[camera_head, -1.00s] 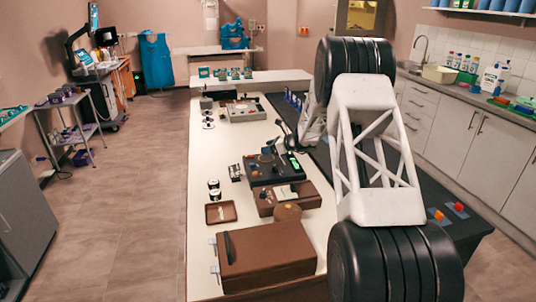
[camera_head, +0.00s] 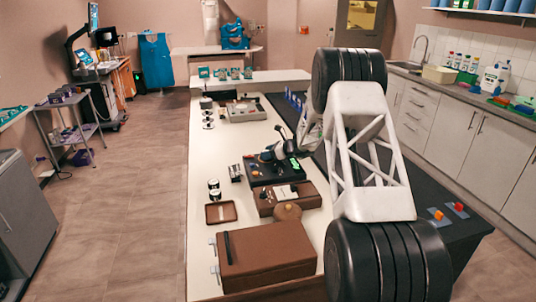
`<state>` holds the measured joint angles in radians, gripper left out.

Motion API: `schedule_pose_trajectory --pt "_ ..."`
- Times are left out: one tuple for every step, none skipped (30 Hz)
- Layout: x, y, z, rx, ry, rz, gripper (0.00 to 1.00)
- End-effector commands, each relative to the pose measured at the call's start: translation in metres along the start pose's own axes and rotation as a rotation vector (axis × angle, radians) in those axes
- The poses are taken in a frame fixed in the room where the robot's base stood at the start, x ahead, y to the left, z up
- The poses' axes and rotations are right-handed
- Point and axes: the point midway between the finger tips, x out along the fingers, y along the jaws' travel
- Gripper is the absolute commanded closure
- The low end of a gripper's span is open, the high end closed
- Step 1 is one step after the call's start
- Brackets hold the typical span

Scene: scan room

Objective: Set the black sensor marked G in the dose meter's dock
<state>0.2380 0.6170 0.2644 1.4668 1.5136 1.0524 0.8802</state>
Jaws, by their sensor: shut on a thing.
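The dose meter (camera_head: 262,174) is a black box with a lit green display and an orange button, on the long white table. My gripper (camera_head: 268,156) is small in this view, low over the back of the meter. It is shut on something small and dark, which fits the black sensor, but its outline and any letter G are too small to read. The dock is not clear, as my gripper and wrist cover part of the meter's top. I cannot tell whether the held piece touches the meter.
A brown case (camera_head: 265,256) and a brown tray (camera_head: 221,213) lie at the near end of the table. Two small jars (camera_head: 214,188) stand left of the meter. A brown box (camera_head: 285,199) is just in front of it. A grey instrument (camera_head: 246,111) stands farther back.

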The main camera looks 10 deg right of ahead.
Motion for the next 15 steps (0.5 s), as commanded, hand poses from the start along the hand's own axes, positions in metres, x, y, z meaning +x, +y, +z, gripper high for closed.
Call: schedule_pose_trajectory --pt "0.0007 -0.0002 -0.0015 0.0 0.0 0.0 0.74" --pt "0.0008 -0.0002 -0.0019 -0.001 0.0 0.0 0.74" --pt "0.0009 -0.0002 -0.0021 -0.001 0.0 0.0 0.74" --pt "0.0009 -0.0003 -0.002 -0.001 -0.001 -0.001 0.74" --pt "0.0008 -0.0002 -0.0019 -0.001 -0.001 -0.001 0.74" --pt "0.0008 -0.0002 -0.0019 -0.001 0.0 -0.001 0.74" --pt "0.0008 -0.0002 -0.002 -0.001 0.0 0.0 0.74" --pt "0.0009 -0.0002 -0.0019 -0.001 0.0 0.0 0.74" --pt "0.0009 -0.0002 -0.002 -0.001 0.0 0.0 0.74" --pt "0.001 -0.0001 -0.0023 -0.001 0.0 0.0 0.74" --pt "0.0011 -0.0001 -0.0027 0.0 0.0 0.0 0.74" --pt "0.0015 -0.0001 -0.0035 0.0 0.0 0.0 0.74" --pt "0.0017 -0.0001 -0.0042 0.0 0.0 0.0 0.74" --pt "0.002 -0.0001 -0.0048 0.0 0.0 0.0 0.74" --pt "0.0019 -0.0001 -0.0045 0.0 0.0 0.0 0.42"
